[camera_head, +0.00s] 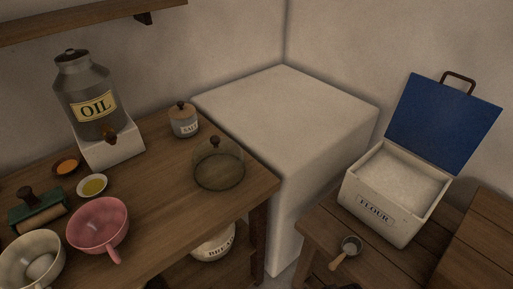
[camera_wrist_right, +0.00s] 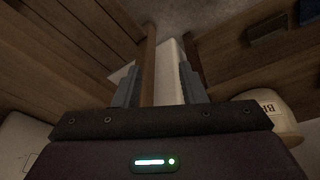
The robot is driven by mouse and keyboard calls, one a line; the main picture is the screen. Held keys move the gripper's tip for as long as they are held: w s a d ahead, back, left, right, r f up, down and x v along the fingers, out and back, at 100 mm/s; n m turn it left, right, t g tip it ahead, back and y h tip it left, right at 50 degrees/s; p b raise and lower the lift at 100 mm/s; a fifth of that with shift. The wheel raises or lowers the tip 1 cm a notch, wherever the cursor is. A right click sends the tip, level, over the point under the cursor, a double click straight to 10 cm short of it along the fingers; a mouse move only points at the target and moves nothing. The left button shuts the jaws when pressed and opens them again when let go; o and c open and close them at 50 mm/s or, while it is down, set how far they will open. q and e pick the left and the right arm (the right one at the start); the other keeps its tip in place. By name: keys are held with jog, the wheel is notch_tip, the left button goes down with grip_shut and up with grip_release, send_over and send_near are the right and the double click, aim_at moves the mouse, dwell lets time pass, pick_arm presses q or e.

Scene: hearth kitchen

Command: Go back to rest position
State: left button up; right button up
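My right gripper (camera_wrist_right: 160,78) shows in the right wrist view, its two grey fingers apart with a clear gap between them. Nothing is held in it; a wooden edge and a pale surface show in the background between the fingers. Neither gripper shows in the head view, and my left gripper is in no view.
Left table: oil dispenser (camera_head: 88,100), salt jar (camera_head: 184,121), glass dome (camera_head: 219,166), pink cup (camera_head: 97,225), pale bowl (camera_head: 32,262). Right: open flour bin (camera_head: 378,215), scoop (camera_head: 349,246). A bread container (camera_head: 212,246) sits low; it also shows in the wrist view (camera_wrist_right: 262,112).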

jog(key=s+f, duration=0.3)
jog(key=f, duration=0.8)
jog(key=s+d+f+g, duration=0.1)
jog(key=s+d+f, duration=0.1)
jog(key=s+f, duration=0.7)
jog(key=s+d+f, duration=0.2)
jog(key=s+f, duration=0.7)
jog(key=s, duration=0.2)
jog(key=shift+g, duration=0.4)
